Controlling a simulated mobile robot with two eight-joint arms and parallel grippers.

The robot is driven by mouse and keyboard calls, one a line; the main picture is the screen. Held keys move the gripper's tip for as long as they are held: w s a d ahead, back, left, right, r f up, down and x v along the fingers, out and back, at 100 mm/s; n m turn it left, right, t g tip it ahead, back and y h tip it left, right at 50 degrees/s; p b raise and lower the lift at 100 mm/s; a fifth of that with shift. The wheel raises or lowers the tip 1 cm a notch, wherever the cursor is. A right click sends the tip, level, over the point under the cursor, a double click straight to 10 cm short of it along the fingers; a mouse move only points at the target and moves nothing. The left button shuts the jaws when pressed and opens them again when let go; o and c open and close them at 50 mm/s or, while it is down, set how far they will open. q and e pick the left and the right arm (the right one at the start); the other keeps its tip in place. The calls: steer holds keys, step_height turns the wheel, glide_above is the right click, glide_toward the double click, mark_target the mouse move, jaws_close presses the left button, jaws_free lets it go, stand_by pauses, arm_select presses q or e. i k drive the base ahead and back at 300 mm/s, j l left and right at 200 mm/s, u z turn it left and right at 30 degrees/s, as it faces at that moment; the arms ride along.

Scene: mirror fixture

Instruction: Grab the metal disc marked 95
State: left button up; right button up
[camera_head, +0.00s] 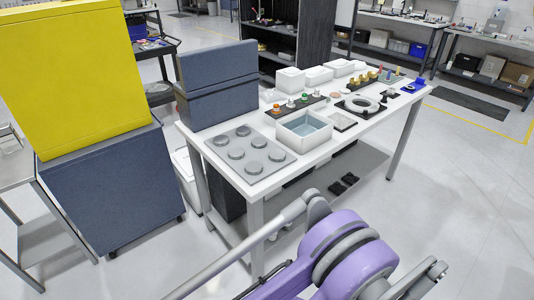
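Several round grey metal discs sit in two rows on a flat grey plate (259,178) at the near left end of the white table. One of them is the front disc (254,168), and another is the back disc (243,131). No number can be read on any disc at this size, so I cannot tell which is marked 95. Purple and grey links of my own arm show at the bottom, in front of the table. I make out no gripper fingers in the view, and nothing of mine touches the discs.
A white bin with a blue-grey inside (304,131) stands right of the plate. Dark blue-grey boxes (216,80) rise behind it on the left. Black trays with small parts (297,106) and white boxes (291,79) are farther back. Space above the discs is clear.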

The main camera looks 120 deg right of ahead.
mark_target(219, 140)
steer(key=z, duration=3.5)
steer(key=i+j+z, duration=0.6)
steer(key=i+l, duration=0.05)
steer(key=l, duration=0.05)
